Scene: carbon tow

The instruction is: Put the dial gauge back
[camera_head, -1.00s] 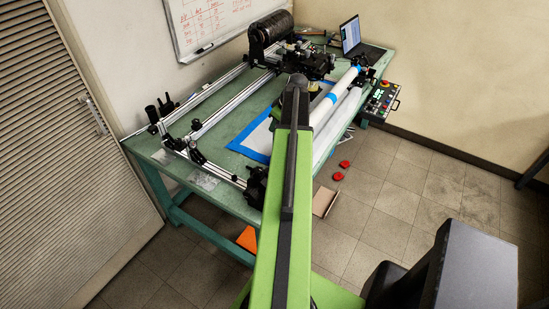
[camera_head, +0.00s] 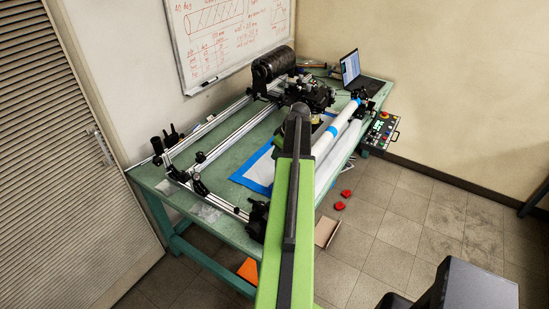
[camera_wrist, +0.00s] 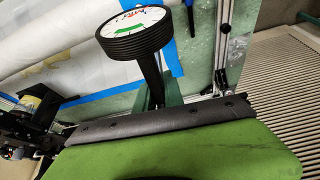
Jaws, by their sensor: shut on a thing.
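The dial gauge (camera_wrist: 136,33), with a white face, green and red marks and a ribbed black body, shows in the wrist view. My gripper (camera_wrist: 152,92) is shut on its dark stem, low in that view, behind the black edge of my green arm link. The gauge is tilted, with its face toward the camera, and appears in front of the bench and the white sheet. In the head view my arm reaches over the bench, and its end hides the gripper and the gauge. The gauge's resting place cannot be made out.
The green bench (camera_head: 222,214) carries metal rails (camera_head: 228,132), a black roll (camera_head: 272,64), a white tube (camera_head: 338,131), a blue-edged sheet (camera_head: 258,167) and a laptop (camera_head: 358,72). A control box (camera_head: 380,131) hangs at its right. Red pieces (camera_head: 341,206) lie on the floor.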

